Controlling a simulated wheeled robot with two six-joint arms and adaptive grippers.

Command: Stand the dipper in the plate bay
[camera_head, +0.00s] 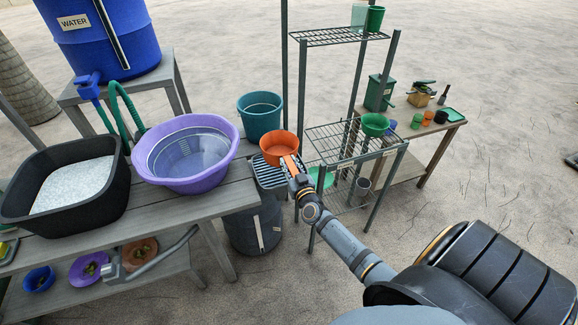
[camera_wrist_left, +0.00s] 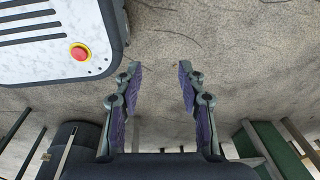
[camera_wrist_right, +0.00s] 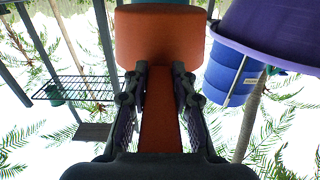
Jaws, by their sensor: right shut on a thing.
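The orange dipper (camera_head: 279,150) is a round bowl with a flat handle. My right gripper (camera_head: 291,168) is shut on its handle. In the right wrist view the dipper's handle (camera_wrist_right: 160,118) runs between the fingers (camera_wrist_right: 160,80), with the bowl beyond the tips. A grey slatted rack (camera_head: 266,175), which looks like the plate bay, sits at the right end of the grey bench. The dipper appears over or just beside its right rear side; the gap cannot be told. My left gripper (camera_wrist_left: 160,85) is open and empty, over bare ground in its wrist view.
A purple basin (camera_head: 228,130) with a clear insert and a black tub (camera_head: 112,190) stand on the bench. A teal bucket (camera_head: 260,112) is behind the rack, a grey bin (camera_head: 250,228) below it. A wire shelf (camera_head: 345,140) stands right of my right gripper.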

